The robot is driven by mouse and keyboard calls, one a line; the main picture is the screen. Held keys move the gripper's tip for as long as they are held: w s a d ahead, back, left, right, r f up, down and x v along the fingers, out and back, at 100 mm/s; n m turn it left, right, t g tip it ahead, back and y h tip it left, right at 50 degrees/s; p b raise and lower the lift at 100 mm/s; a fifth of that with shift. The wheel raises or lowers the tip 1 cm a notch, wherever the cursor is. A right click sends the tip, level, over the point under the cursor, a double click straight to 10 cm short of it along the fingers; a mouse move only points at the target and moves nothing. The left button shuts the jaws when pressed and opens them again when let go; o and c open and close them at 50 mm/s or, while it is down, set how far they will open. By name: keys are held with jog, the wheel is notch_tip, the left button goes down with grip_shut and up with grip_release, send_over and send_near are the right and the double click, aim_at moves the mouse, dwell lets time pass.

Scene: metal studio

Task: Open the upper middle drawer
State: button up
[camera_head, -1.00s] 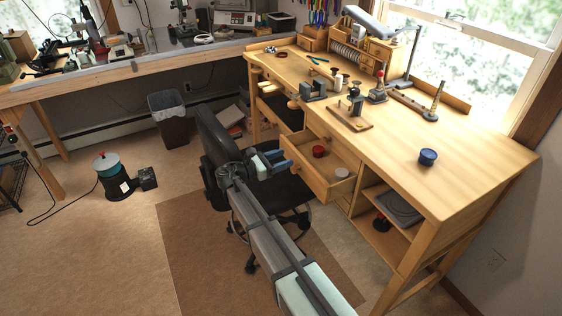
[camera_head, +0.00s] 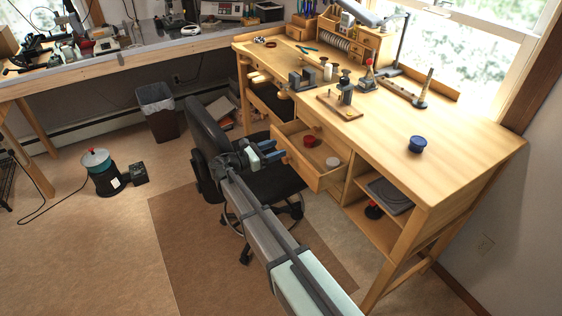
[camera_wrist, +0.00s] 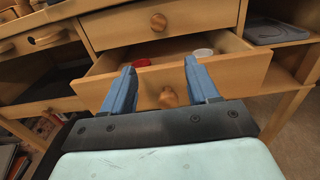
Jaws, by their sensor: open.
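A wooden drawer (camera_head: 300,168) in the workbench is pulled out, with a red jar (camera_head: 309,141) and a pale round jar (camera_head: 332,162) inside. In the wrist view, this drawer's round knob (camera_wrist: 168,97) shows between my blue fingers. Above it is a shut drawer (camera_wrist: 200,22) with its own round knob (camera_wrist: 159,22). My gripper (camera_head: 281,150) is open in front of the pulled-out drawer; it also shows in the wrist view (camera_wrist: 160,72). The fingers are apart and hold nothing. I cannot tell whether they touch the drawer front.
A black office chair (camera_head: 206,130) stands beside my arm, left of the drawer. An open shelf (camera_head: 370,224) is right of the drawers.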

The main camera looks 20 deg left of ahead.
aim_at(283, 160)
notch_tip(283, 160, down, 7)
jog(key=shift+f, duration=0.15)
jog(key=shift+x, duration=1.15)
jog(key=shift+w+d, duration=0.25)
jog(key=shift+c, duration=0.3)
grip_shut()
